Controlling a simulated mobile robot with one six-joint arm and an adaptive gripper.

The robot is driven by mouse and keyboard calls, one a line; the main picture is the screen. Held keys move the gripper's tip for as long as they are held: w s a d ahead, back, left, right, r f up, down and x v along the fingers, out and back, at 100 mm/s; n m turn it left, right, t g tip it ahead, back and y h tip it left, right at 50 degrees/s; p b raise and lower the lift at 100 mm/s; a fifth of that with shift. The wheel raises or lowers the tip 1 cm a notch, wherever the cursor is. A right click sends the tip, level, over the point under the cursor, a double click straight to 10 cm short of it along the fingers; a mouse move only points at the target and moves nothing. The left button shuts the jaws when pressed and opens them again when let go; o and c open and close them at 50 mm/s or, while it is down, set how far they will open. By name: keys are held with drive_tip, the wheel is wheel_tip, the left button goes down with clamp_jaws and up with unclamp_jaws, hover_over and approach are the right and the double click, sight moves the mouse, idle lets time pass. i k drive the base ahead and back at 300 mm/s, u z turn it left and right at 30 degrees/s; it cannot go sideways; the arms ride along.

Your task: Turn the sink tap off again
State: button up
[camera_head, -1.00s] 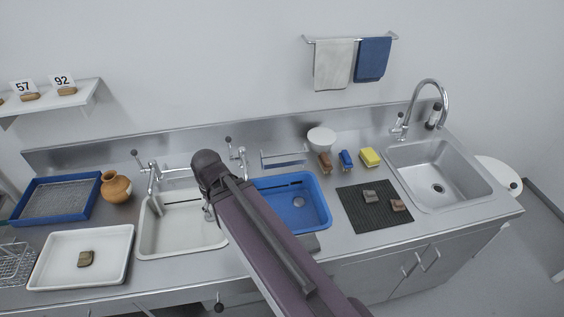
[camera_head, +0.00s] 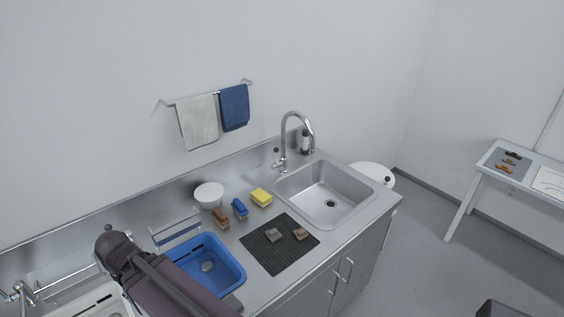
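The steel sink (camera_head: 325,194) is set in the right end of the counter, its basin empty with a dark drain. The tall curved sink tap (camera_head: 284,140) stands at the sink's back left corner, with a small lever (camera_head: 276,154) on its left side. No water stream shows at the spout, though the view is too small to be sure. My arm crosses the lower left, over the counter and well left of the tap. My gripper cannot be made out in this view.
A black ribbed mat (camera_head: 272,258) with two sherds, a yellow sponge (camera_head: 261,197), brushes and a white bowl (camera_head: 209,195) lie left of the sink. A blue basin (camera_head: 233,275) is near my arm. A dark bottle (camera_head: 306,142) stands behind the sink. Floor at right is open, before a side table (camera_head: 480,168).

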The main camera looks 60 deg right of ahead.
sight(274, 167)
drive_tip(key=z, duration=4.8)
drive_tip(key=i, duration=0.1)
drive_tip(key=u, duration=3.05)
drive_tip(key=k, duration=0.95)
drive_tip(key=u, duration=0.2)
drive_tip(key=i, duration=0.65)
drive_tip(key=z, duration=0.05)
